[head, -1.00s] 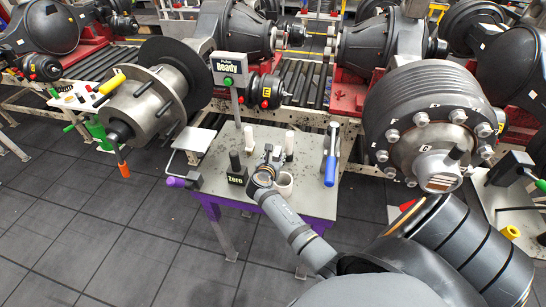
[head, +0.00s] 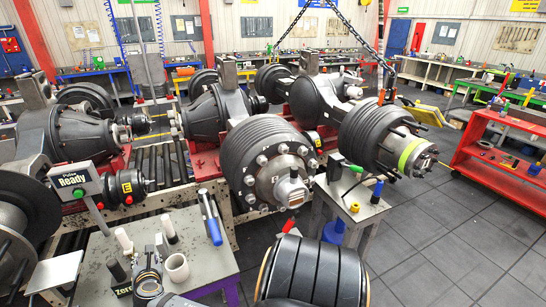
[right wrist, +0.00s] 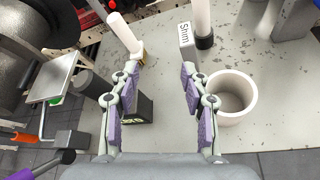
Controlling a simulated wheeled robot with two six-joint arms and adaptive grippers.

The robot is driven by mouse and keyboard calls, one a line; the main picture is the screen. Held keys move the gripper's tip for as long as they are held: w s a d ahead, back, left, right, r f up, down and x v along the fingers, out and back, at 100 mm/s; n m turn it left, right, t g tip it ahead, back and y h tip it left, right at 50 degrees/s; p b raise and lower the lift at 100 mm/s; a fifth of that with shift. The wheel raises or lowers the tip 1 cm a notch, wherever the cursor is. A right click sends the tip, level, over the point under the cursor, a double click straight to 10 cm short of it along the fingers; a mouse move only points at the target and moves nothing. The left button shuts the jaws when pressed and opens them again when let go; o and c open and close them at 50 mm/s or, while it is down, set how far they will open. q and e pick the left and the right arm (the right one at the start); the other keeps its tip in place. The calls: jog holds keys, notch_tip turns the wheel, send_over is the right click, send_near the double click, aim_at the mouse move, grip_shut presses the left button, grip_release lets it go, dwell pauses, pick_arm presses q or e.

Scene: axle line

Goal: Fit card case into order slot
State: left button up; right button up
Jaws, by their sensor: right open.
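My right gripper (head: 150,258) is over the small grey table (head: 205,262) at the lower left of the head view. In the right wrist view its two fingers (right wrist: 161,95) are apart with nothing held between them. A black block with a light label (right wrist: 137,106) stands beyond the left finger, partly hidden by it. A grey block marked Shim (right wrist: 187,44) stands farther ahead. A small light box (head: 291,190) sits on the face of the large bolted hub (head: 262,180); I cannot tell whether it is the order slot. I cannot make out a card case. My left gripper is out of view.
A white cup (right wrist: 233,97) stands right of the right finger. A white post (right wrist: 125,32) stands ahead left. Open floor (head: 430,240) lies right.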

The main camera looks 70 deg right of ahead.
jog(key=a+r+m+t+y, duration=0.3)
jog(key=a+r+m+y, duration=0.15)
jog(key=a+m, duration=0.25)
jog(key=s+a+f+m+g+y, duration=0.1)
jog(key=s+f+m+g, duration=0.15)
jog(key=s+f, duration=0.45)
jog(key=s+a+f+m+g+y, duration=0.1)
jog(key=s+f+m, duration=0.2)
jog(key=f, duration=0.9)
jog(key=s+a+f+m+g+y, duration=0.1)
jog(key=s+f+m+g, duration=0.15)
jog(key=s+f, duration=0.45)
jog(key=s+f+m+g, duration=0.2)
jog(key=s+f, duration=0.4)
jog(key=s, duration=0.4)
jog(key=s+f+m+g, duration=0.2)
jog(key=s+f+m, duration=0.1)
jog(key=s+f, duration=0.4)
jog(key=s+f+m+g, duration=0.2)
jog(key=s+f, duration=0.4)
jog(key=s, duration=0.7)
jog(key=shift+s+a+f+m, duration=0.3)
jog(key=shift+s+m, duration=0.1)
jog(key=shift+m, duration=0.1)
